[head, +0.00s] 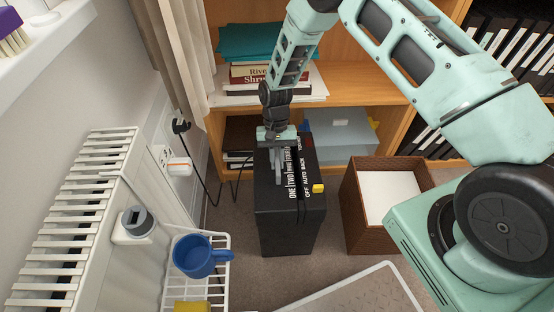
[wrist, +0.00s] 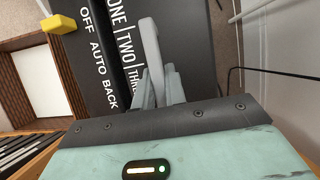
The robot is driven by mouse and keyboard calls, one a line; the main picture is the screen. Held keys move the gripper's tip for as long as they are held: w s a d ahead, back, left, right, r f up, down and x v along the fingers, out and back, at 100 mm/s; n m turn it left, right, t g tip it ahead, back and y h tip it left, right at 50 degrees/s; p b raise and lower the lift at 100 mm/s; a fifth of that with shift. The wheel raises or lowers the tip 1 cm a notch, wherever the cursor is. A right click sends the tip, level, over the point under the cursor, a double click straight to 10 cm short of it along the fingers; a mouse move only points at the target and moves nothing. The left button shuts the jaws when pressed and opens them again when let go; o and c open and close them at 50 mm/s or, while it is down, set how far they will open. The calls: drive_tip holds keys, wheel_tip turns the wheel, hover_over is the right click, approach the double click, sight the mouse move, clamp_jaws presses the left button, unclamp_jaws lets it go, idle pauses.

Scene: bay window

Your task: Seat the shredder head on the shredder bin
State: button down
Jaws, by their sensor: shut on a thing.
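The black shredder head (head: 312,178), with white lettering and a yellow switch knob (head: 318,188), is over the black shredder bin (head: 288,236) near the bookcase. In the wrist view the head (wrist: 112,28) fills the upper middle, with a light grey handle (wrist: 152,50) standing on it. My gripper (head: 277,172) comes down from above and is shut on this handle; its grey fingers (wrist: 165,85) show at the handle in the wrist view. The head lines up roughly with the bin from above. I cannot tell whether it is fully down, as the seam is unclear.
A brown box with white paper (head: 390,190) stands just right of the bin. A white radiator (head: 80,200), a wire rack with a blue mug (head: 193,256) and a plugged-in cord are left. A bookcase (head: 350,88) stands behind. Some carpet is clear in front.

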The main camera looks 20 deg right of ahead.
drive_tip(key=c, duration=1.4)
unclamp_jaws()
drive_tip(key=shift+o, duration=0.2)
drive_tip(key=shift+f, duration=0.1)
drive_tip(key=shift+p+v, duration=2)
drive_tip(key=shift+v, duration=1.6)
